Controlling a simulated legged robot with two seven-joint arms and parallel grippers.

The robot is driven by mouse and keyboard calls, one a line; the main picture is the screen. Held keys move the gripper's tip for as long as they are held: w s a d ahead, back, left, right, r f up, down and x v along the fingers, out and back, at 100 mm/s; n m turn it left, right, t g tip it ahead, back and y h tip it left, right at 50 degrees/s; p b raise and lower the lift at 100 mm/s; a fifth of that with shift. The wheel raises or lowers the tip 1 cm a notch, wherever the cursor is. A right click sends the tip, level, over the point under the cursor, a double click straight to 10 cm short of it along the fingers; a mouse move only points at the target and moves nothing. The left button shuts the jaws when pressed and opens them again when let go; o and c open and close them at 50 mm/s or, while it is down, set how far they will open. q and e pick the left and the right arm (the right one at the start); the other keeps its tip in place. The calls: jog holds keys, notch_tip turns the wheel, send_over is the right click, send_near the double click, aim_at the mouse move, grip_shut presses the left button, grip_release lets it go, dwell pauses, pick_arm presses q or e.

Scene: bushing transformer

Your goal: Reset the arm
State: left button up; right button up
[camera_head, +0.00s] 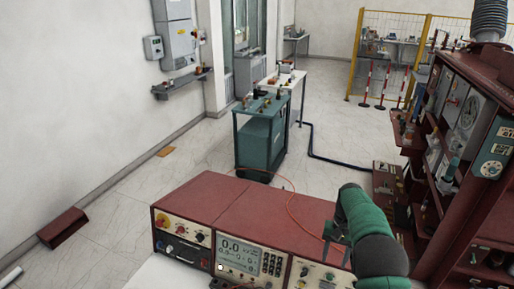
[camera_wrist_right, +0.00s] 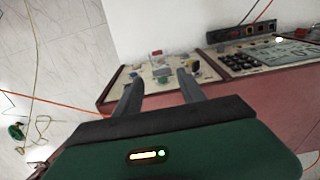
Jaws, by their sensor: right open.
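My right arm (camera_head: 368,230), green and dark grey, reaches in from the lower right in the head view, bent over the right end of a red test bench. My right gripper (camera_wrist_right: 158,78) shows in the right wrist view with two dark fingers apart and nothing between them. The fingers point toward a cream control panel (camera_wrist_right: 160,68) with knobs and small switches. I cannot tell the exact gap to the panel. My left arm and left gripper are not in view.
The red bench (camera_head: 235,195) carries a display panel (camera_head: 240,256) and knobs. A red cable (camera_head: 292,205) crosses its top. A red rack (camera_head: 455,150) stands close at right. A teal cart (camera_head: 262,135) stands behind on open floor. A brown-red block (camera_head: 62,228) lies at left.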

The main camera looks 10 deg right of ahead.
jog(key=s+a+f+n+t+b, duration=0.2)
jog(key=s+a, duration=0.5)
jog(key=s, duration=0.4)
jog(key=s+a+f+n+t+h+b, duration=0.1)
jog(key=s+a+f+n+b, duration=0.3)
jog(key=s+b, duration=0.5)
jog(key=s+a+f+t, duration=0.1)
jog(key=s+a+f, duration=0.1)
jog(key=s+a, duration=0.1)
jog(key=shift+a, duration=0.35)
jog(key=shift+a, duration=0.1)
jog(key=shift+a, duration=0.3)
jog(key=shift+d, duration=0.3)
jog(key=shift+a, duration=0.2)
jog(key=shift+d, duration=0.1)
dwell(0.6)
